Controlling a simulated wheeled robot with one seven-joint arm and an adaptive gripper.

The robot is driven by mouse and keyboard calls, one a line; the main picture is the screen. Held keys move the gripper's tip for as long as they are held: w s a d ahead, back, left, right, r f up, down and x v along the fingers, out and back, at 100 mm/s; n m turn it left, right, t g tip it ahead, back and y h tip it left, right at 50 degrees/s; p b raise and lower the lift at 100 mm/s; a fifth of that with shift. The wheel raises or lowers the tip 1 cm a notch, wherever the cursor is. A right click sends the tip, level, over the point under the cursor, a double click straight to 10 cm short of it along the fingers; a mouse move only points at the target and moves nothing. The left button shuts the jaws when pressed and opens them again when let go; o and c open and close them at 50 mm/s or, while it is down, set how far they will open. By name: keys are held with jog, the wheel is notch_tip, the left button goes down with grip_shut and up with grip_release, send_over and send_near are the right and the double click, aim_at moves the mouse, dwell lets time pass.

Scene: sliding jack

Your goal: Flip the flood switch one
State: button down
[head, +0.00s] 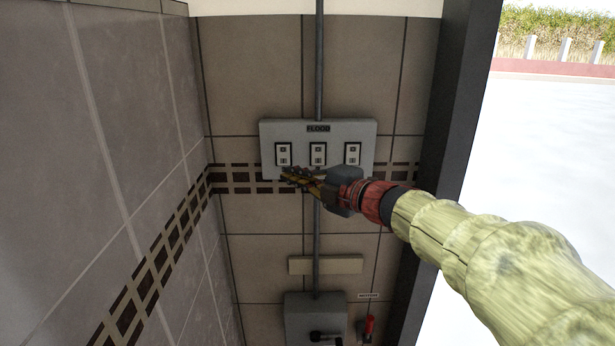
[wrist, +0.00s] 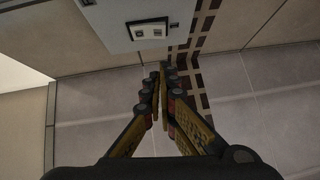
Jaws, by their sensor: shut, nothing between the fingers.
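A grey switch box labelled FLOOD (head: 318,128) is fixed to the tiled back wall in the head view. It has three switches in a row: the left switch (head: 284,154), the middle switch (head: 318,154) and the right switch (head: 352,153). My gripper (head: 287,174) is shut and empty, with its tips just below the left switch. In the wrist view, my gripper's fingers (wrist: 162,70) are together, below and a little right of one switch (wrist: 149,30) on the box (wrist: 115,22). I cannot tell whether the tips touch the box.
A tiled side wall (head: 90,150) stands at the left. A conduit (head: 319,60) runs down the back wall to a lower grey box (head: 315,312) with a black handle. A red handle (head: 369,328) is beside it. A dark post (head: 455,110) borders the open outdoor area at right.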

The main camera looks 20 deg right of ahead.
aim_at(286, 166)
jog(key=shift+w+a+f+p, duration=0.1)
jog(key=shift+w+f+p, duration=0.05)
jog(key=shift+w, duration=0.95)
jog(key=shift+w+f+p, duration=0.1)
jog(key=shift+w+p, duration=0.05)
jog(key=shift+w, duration=0.95)
jog(key=shift+w+a+f+p, duration=0.1)
jog(key=shift+w+f+p, duration=0.05)
jog(key=shift+w, duration=0.95)
